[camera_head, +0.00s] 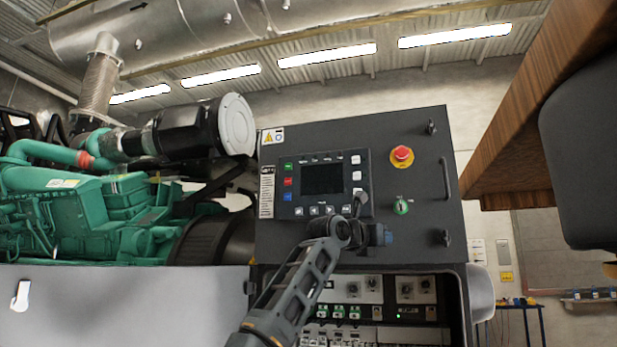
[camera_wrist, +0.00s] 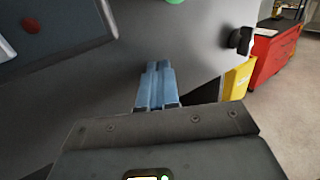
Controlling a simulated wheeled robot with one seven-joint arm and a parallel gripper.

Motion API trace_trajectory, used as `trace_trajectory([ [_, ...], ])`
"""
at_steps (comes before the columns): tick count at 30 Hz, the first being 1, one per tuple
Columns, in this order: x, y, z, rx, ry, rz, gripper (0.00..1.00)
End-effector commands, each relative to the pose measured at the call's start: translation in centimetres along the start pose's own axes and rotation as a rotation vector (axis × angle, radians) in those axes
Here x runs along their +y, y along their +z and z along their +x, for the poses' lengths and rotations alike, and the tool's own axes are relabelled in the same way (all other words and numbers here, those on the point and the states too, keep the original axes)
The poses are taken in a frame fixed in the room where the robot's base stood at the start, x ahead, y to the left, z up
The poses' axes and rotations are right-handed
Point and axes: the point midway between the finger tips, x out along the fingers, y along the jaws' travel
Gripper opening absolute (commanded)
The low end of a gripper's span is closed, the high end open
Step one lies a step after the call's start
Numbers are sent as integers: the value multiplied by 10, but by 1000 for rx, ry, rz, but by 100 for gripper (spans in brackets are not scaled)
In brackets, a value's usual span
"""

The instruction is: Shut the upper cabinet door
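The upper cabinet door (camera_head: 425,170) is a dark grey panel with a screen, a red stop button, a green knob and a bar handle (camera_head: 445,178) at its right. I cannot tell whether it is fully shut. In the wrist view, the door's grey face (camera_wrist: 120,75) fills the left and middle. My gripper (camera_head: 388,237) is in front of the door's lower part, below the green knob. In the wrist view, its blue fingers (camera_wrist: 158,68) are together, with nothing seen between them, and point at the door face. Whether they touch it is unclear.
Below the door, a bay of switches and breakers (camera_head: 350,312) shows. A green engine (camera_head: 100,210) stands to the left. A wooden overhang (camera_head: 520,110) is at upper right. The wrist view shows a yellow bin (camera_wrist: 238,78), a red cabinet (camera_wrist: 270,58) and clear floor at right.

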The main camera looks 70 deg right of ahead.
Motion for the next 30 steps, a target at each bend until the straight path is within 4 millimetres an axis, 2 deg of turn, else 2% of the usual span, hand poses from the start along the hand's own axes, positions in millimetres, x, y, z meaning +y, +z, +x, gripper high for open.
trace_trajectory([
  [8, 1, 1, 14, 0, -2, 2, 0],
  [11, 2, 0, 12, -1, -1, 2, 0],
  [30, 3, -1, -44, -1, 2, 2, 0],
])
